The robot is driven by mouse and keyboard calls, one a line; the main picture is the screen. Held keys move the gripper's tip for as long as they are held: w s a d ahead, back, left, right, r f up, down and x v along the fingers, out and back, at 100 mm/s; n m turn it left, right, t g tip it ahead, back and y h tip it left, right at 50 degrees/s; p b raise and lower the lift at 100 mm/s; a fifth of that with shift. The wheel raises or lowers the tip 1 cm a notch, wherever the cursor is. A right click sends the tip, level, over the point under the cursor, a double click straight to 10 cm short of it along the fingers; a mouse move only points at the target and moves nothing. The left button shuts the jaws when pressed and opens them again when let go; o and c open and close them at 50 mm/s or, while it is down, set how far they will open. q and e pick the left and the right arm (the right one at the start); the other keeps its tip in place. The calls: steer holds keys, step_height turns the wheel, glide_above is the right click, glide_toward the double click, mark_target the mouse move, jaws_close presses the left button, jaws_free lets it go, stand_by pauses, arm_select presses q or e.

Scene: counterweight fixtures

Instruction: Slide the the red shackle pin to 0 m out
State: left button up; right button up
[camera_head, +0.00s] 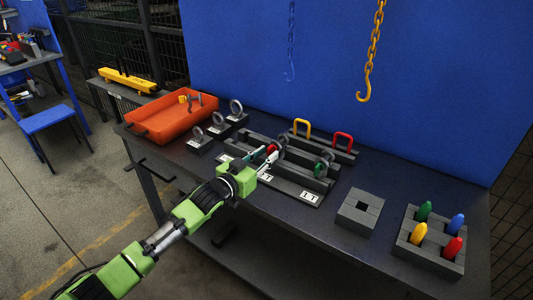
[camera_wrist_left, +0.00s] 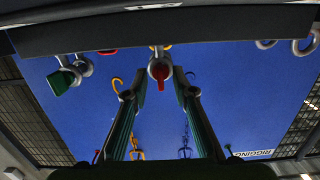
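The red shackle pin (camera_head: 271,148) sits in its shackle on the grey fixture (camera_head: 300,188) in the middle of the bench. In the left wrist view the red pin (camera_wrist_left: 160,73) points toward the camera, with its grey shackle behind it. My left gripper (camera_head: 265,156) is at the front of this pin; in the wrist view its two fingers (camera_wrist_left: 158,92) are spread, one on each side of the pin, with gaps between. Nothing is held. Part of the shackle is hidden behind the gripper in the head view. My right gripper is not in view.
A green-pinned shackle (camera_head: 322,168) stands to the right on the fixture. An orange tray (camera_head: 172,119) and several grey ring weights are to the left. Yellow (camera_head: 301,127) and red (camera_head: 343,141) shackles stand behind. A grey block (camera_head: 359,212) and a peg holder (camera_head: 431,262) are right.

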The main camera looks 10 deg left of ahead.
arm_select(q)
steer(key=p+v, duration=0.4)
steer(key=v, duration=0.2)
steer(key=shift+s+a+r, duration=0.1)
steer(key=shift+s, duration=0.1)
stand_by(0.4)
